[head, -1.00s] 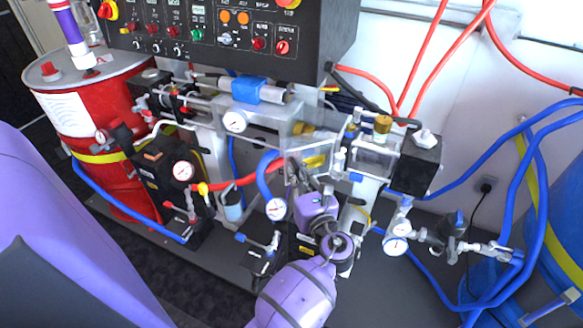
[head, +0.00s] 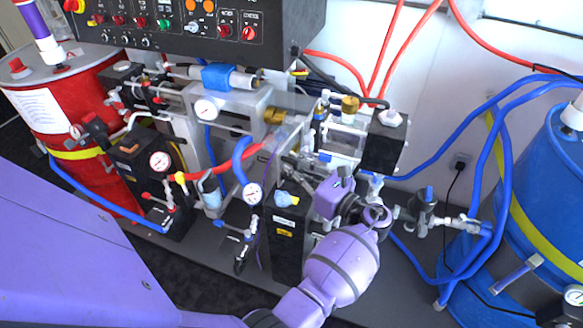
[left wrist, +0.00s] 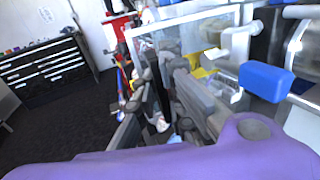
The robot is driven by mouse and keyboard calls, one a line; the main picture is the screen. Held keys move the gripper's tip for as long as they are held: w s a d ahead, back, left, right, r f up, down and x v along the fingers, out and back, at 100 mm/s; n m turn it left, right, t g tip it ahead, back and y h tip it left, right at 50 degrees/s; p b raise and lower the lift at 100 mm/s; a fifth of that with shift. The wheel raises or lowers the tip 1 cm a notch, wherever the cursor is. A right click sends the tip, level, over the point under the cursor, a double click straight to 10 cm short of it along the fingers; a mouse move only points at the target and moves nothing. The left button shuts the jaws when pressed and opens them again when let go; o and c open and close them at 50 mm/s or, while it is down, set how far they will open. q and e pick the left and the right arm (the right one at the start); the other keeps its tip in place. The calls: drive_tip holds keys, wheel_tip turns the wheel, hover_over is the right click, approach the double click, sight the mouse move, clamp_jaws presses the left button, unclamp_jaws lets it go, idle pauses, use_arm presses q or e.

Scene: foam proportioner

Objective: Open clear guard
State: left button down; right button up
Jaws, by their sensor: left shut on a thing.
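The clear guard (left wrist: 190,36) is a see-through panel with a pale edge, upright in front of my fingers in the left wrist view. In the head view it is hard to make out against the pump machinery. My left gripper (head: 294,172) is at the front of the machine, right of the middle of the skid. Its dark fingers also show in the left wrist view (left wrist: 160,78), closed on the guard, though the exact grip point is partly hidden by the fingers. My right gripper is not in view.
A black control panel (head: 180,25) hangs above. A red drum (head: 85,115) stands left and a blue drum (head: 535,190) right, with blue hoses between. A blue handle (left wrist: 265,81) is close at right in the wrist view. Gauges and valves crowd the skid.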

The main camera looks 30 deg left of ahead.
use_arm(q)
drive_tip(key=shift+d, duration=0.1)
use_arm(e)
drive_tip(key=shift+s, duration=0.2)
use_arm(q)
drive_tip(key=c, duration=1.9)
unclamp_jaws()
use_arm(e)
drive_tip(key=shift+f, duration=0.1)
use_arm(q)
drive_tip(key=shift+o, duration=0.2)
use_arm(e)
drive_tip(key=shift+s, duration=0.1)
use_arm(q)
drive_tip(key=v, duration=1.2)
drive_tip(key=shift+w, duration=0.1)
